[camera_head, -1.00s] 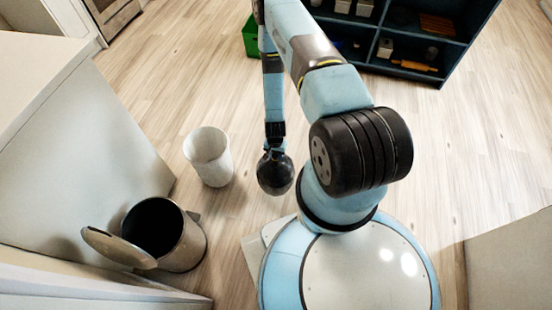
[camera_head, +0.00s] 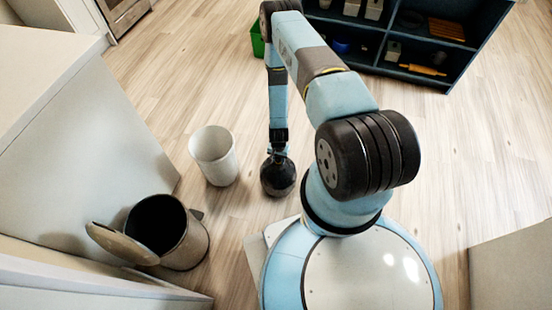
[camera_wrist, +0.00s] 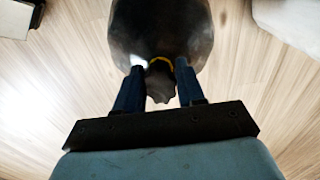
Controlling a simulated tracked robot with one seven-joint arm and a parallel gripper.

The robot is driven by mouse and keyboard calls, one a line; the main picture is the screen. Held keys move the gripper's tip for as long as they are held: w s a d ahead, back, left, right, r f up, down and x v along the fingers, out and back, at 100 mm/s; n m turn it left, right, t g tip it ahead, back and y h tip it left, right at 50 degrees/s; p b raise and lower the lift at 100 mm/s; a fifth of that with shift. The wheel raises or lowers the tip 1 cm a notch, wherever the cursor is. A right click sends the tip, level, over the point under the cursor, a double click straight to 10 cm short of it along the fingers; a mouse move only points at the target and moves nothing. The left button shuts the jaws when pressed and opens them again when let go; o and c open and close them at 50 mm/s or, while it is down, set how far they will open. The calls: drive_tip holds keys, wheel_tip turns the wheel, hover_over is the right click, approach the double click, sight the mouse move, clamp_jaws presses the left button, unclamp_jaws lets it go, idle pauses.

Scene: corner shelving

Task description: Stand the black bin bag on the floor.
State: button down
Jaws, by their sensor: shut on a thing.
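The black bin bag (camera_head: 278,177) hangs below my gripper (camera_head: 277,151) in the head view, in front of my base and just right of a white bin. In the wrist view the dark round bag (camera_wrist: 161,30) fills the top middle. My gripper (camera_wrist: 160,82) is shut on its gathered neck, which has a yellow tie, with one finger on each side. The bag looks upright and low over the wood floor (camera_head: 480,150). I cannot tell whether its bottom touches the floor.
A white open bin (camera_head: 214,158) stands left of the bag. A steel pedal bin (camera_head: 185,243) with its lid open stands at lower left beside a white cabinet (camera_head: 110,150). A dark blue shelf unit (camera_head: 400,62) and a green box (camera_head: 257,40) are at the back. Floor to the right is clear.

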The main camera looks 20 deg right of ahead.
drive_tip(key=c, duration=0.7)
unclamp_jaws()
drive_tip(key=shift+r, duration=0.1)
